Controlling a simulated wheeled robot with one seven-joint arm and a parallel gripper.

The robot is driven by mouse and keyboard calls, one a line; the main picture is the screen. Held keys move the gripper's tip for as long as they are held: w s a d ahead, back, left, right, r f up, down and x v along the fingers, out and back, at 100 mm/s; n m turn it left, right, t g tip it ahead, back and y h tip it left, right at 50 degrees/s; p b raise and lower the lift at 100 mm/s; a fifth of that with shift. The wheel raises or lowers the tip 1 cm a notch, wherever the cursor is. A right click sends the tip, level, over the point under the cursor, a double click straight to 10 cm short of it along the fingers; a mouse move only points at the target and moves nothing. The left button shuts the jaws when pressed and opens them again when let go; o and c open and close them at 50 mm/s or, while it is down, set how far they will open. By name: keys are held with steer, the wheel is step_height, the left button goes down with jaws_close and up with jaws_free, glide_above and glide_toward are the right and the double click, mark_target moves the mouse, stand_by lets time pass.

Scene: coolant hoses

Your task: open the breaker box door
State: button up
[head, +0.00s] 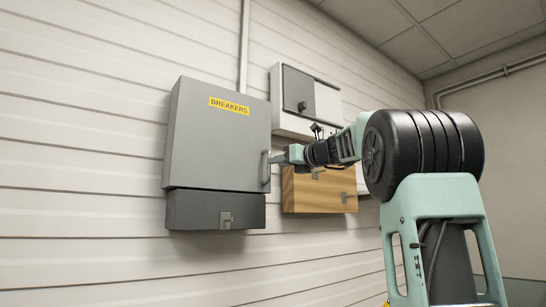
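The breaker box (218,140) is a grey wall-mounted box in the head view, left of the middle, with a yellow "BREAKERS" label (229,106) near its top. Its door looks closed.
A dark grey box with a latch (215,210) hangs directly below the breaker box. A white box with a grey door (300,90) and a wooden box with latches (315,192) hang to the right, behind my arm. A conduit (244,45) runs up the wall.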

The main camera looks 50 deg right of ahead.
steer(key=shift+w+p, duration=0.5)
steer(key=shift+w, duration=1.15)
jaws_close()
